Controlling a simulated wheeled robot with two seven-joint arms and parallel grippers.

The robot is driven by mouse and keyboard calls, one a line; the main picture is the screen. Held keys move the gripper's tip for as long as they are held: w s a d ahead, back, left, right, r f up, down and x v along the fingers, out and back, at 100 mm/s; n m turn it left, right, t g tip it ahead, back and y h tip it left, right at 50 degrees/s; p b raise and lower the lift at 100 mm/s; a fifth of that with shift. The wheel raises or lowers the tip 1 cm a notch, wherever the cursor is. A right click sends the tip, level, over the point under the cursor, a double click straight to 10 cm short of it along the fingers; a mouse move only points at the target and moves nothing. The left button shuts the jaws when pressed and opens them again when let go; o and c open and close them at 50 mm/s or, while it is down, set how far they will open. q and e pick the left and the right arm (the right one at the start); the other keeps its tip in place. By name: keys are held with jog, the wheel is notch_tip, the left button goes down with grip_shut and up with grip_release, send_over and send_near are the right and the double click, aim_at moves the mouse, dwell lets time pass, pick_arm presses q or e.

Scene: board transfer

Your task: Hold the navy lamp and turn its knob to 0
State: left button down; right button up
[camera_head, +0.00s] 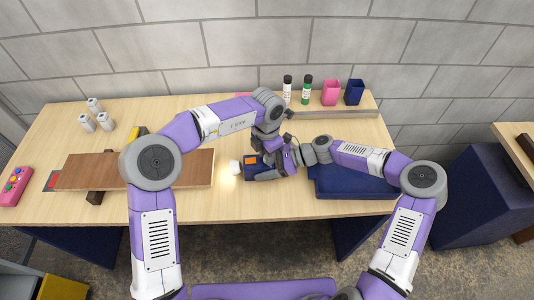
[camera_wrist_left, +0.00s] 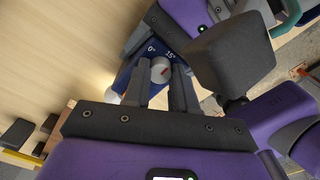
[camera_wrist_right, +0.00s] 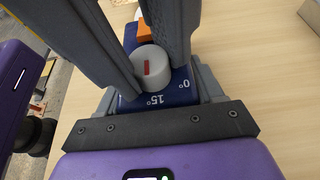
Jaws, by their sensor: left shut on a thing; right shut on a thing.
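The navy lamp (camera_head: 256,171) lies on the table near the middle, with an orange patch and a glowing white bulb (camera_head: 234,168) at its left end. Its pale round knob (camera_wrist_right: 150,68) has a red mark; the labels 0° and 15° are beside it. The mark appears nearer the 15° side than 0°. My left gripper (camera_wrist_left: 162,76) reaches in from above and is shut on the knob, one finger on each side. My right gripper (camera_wrist_right: 157,88) comes from the right and is shut on the lamp's body. Both arms partly hide the lamp in the head view.
A brown board (camera_head: 195,168) lies to the left. Small white cylinders (camera_head: 94,104) stand at the back left, and two bottles (camera_head: 307,89), a pink cup (camera_head: 331,92) and a navy cup (camera_head: 354,92) at the back right. A blue mat-like item (camera_head: 350,182) is right of the lamp.

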pick_arm(q)
jog(key=c, duration=1.2)
grip_release()
jog(key=shift+o, duration=0.2)
jog(key=shift+r, duration=0.1)
notch_tip(320, 180, up, 12)
